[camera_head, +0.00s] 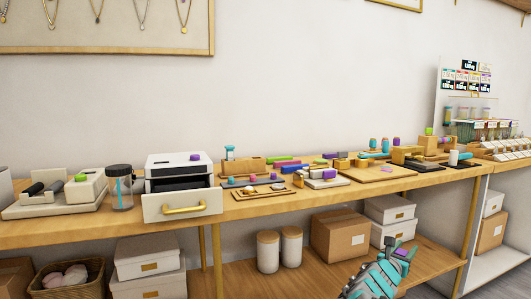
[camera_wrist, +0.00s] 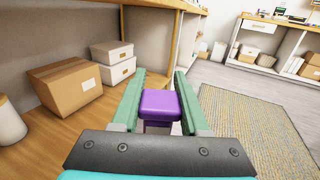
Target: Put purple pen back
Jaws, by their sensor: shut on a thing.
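My gripper (camera_wrist: 160,84) is shut on the purple pen (camera_wrist: 160,103), with one green finger on each side. In the head view my gripper (camera_head: 394,250) is low at the front right, below the tabletop and in front of the lower shelf. The purple end of the pen (camera_head: 402,252) shows at its tip there. The held pen is clear of the table and shelf.
The wooden table (camera_head: 110,224) holds a white unit with an open drawer (camera_head: 182,207), a glass jar (camera_head: 120,188), small trays (camera_head: 264,193) and several coloured pieces. Cardboard (camera_head: 340,235) and white boxes (camera_head: 390,208) stand on the lower shelf. A rug (camera_wrist: 250,125) lies on the open floor.

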